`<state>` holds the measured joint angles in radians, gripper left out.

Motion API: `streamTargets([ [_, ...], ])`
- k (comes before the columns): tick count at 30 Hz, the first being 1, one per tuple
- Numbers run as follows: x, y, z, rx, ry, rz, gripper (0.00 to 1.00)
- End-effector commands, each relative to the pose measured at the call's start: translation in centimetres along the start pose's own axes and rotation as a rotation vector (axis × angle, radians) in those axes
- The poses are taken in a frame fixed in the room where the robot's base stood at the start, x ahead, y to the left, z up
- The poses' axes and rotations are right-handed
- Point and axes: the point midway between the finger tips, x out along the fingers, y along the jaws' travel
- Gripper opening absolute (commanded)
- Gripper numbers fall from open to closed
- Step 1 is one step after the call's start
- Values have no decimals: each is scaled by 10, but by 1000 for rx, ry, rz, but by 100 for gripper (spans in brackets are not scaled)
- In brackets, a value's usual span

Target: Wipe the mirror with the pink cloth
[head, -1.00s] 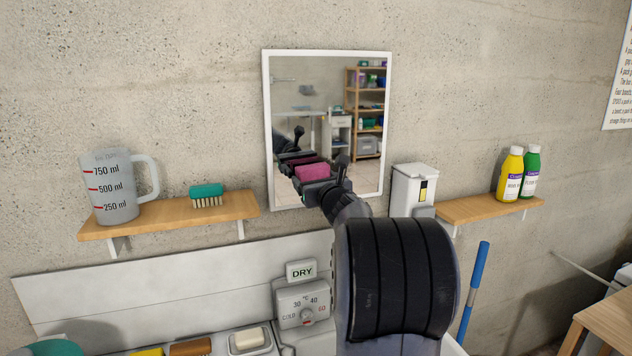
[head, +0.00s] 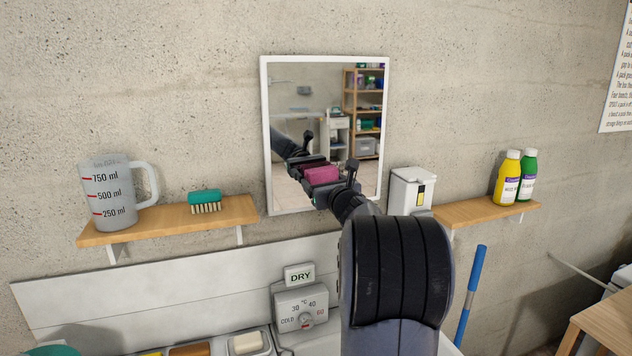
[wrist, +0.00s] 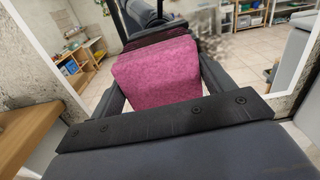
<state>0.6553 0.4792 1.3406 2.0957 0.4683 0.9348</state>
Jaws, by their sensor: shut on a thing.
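The mirror (head: 290,92) has a white frame and hangs on the concrete wall. My gripper (head: 322,182) is in front of its lower middle, shut on the folded pink cloth (head: 321,175). In the wrist view the pink cloth (wrist: 160,70) sits between the fingers of my gripper (wrist: 160,88), its far edge close to its own reflection. I cannot tell whether it touches the glass. A grey speckled patch (wrist: 222,45) shows on the mirror right of the cloth in the wrist view. My arm hides part of the lower right frame.
A left shelf (head: 165,221) holds a measuring jug (head: 112,192) and a brush (head: 204,199). A white dispenser (head: 410,190) is right of the mirror, near a right shelf (head: 475,213) with yellow (head: 508,178) and green (head: 528,174) bottles. A control box (head: 301,308) is below.

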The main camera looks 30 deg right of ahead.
Motion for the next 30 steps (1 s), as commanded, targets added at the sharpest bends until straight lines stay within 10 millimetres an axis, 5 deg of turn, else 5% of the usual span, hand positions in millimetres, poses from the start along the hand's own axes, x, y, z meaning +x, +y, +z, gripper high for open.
streamTargets([
  [30, 2, -60, -3, 0, 0, -2, 58],
])
